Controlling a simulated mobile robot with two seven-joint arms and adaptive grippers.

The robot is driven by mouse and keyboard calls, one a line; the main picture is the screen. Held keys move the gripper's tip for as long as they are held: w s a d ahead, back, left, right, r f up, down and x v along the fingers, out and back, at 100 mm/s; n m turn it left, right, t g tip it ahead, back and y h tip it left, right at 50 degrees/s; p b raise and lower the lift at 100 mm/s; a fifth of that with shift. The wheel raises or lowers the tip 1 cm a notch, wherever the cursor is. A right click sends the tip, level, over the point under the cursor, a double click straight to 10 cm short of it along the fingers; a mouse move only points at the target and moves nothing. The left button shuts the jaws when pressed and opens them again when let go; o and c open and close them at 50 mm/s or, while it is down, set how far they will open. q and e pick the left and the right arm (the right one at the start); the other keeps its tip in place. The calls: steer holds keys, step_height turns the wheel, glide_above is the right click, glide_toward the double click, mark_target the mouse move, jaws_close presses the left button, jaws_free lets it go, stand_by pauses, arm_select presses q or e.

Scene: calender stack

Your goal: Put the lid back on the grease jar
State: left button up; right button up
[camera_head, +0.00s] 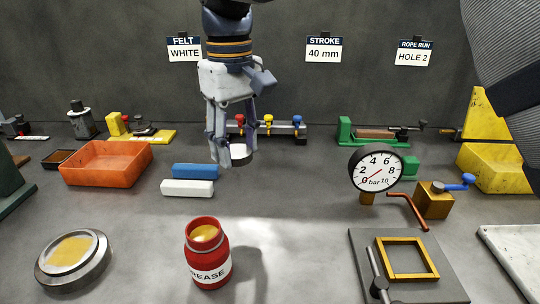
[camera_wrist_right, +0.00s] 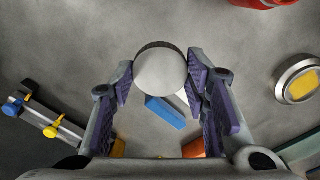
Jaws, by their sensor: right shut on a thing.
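The red grease jar (camera_head: 208,264) stands upright and open at the front middle of the table, with yellow grease showing in its mouth. Part of a red object, likely the jar (camera_wrist_right: 264,2), shows at the top edge of the right wrist view. My right gripper (camera_head: 232,158) is shut on the round lid (camera_head: 240,153), above the table and behind the jar, up and to its right in the head view. In the right wrist view the lid (camera_wrist_right: 160,72) is a pale disc with a dark rim between the fingertips. My left gripper is not in view.
A round tin (camera_head: 73,259) lies left of the jar. Blue (camera_head: 195,171) and white (camera_head: 187,188) blocks lie below-left of the gripper, near an orange tray (camera_head: 107,163). A gauge (camera_head: 376,169) and a grey plate with a brass frame (camera_head: 407,259) stand right. Table between is clear.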

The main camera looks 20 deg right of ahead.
steer(key=shift+a+r, duration=0.25)
steer(key=shift+a, duration=0.35)
steer(key=shift+a+r, duration=0.3)
steer(key=shift+a, duration=0.35)
steer(key=shift+a+r, duration=0.25)
steer(key=shift+a, duration=0.35)
